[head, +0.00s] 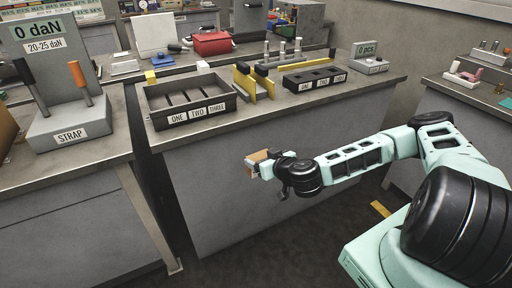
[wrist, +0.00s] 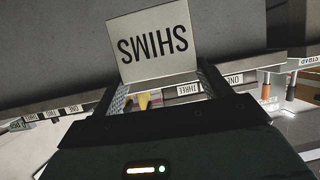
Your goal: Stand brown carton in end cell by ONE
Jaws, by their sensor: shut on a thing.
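The brown carton (head: 253,159) is held in my gripper (head: 264,166), in front of the bench and below its top. In the wrist view the carton (wrist: 153,45) shows a pale face marked SHIMS, upside down, between the two fingers. My gripper is shut on it. A dark tray (head: 190,120) with several cells stands on the bench at the front left, up and left of my gripper. Its front labels read ONE, TWO and THREE from left to right. ONE is at the left end. The cells look empty.
A yellow-and-black fixture (head: 252,82) stands right of the tray. A second dark labelled block (head: 314,77) and a 0 pcs counter (head: 368,58) are further right. A STRAP tester (head: 68,115) stands on the left bench. The bench's front edge lies between my gripper and the tray.

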